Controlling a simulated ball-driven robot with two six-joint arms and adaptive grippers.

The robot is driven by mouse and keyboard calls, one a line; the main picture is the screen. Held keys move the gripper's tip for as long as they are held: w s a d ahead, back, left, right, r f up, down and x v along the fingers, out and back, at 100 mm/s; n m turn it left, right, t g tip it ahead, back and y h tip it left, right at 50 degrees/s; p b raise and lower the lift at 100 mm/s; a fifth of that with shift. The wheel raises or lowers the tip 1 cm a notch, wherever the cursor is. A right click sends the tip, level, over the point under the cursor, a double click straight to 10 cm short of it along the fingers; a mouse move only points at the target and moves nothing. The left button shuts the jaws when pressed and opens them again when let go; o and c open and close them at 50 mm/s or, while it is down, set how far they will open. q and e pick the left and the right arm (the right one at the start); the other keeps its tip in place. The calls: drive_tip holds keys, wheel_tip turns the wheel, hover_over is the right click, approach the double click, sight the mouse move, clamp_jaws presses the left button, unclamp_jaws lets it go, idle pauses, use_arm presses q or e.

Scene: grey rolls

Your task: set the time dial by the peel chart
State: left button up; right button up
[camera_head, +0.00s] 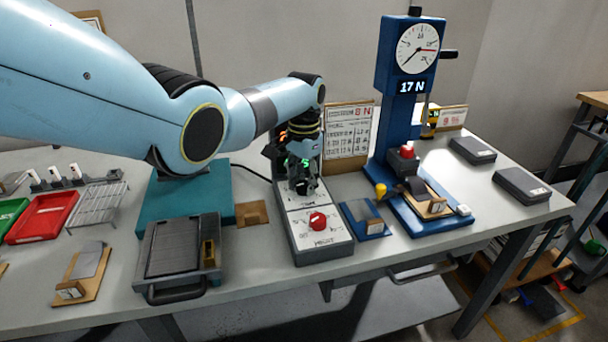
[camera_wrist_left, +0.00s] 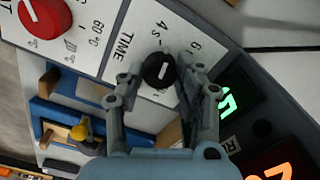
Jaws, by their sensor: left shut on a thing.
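The heat sealer control box (camera_head: 322,246) stands on the bench with a red knob (camera_head: 318,221) at its front. My left gripper (camera_head: 303,188) reaches down over the rear of its panel. In the left wrist view, the black time dial (camera_wrist_left: 159,71) sits beside the word TIME, with a white pointer mark. My left gripper (camera_wrist_left: 160,84) is shut on this dial, one finger on each side. The peel chart (camera_head: 349,132) stands behind the box, with "8 N" in red and rows of small figures too small to read. My right gripper is out of view.
A blue peel tester (camera_head: 388,110) with a round gauge (camera_head: 418,48) and a "17 N" display stands right of the chart. A grey roll tray (camera_head: 178,258) is left of the box. A blue block holder (camera_head: 365,219) lies close on the right. Green digits (camera_wrist_left: 232,103) glow beside my fingers.

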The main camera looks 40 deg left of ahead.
sight(304, 183)
use_arm(q)
drive_tip(key=shift+n+p, duration=0.45)
drive_tip(key=shift+n, duration=1.15)
drive_tip(key=o, duration=1.1)
drive_tip(key=shift+o, duration=0.2)
drive_tip(key=shift+r, duration=0.1)
wheel_tip(304, 183, up, 12)
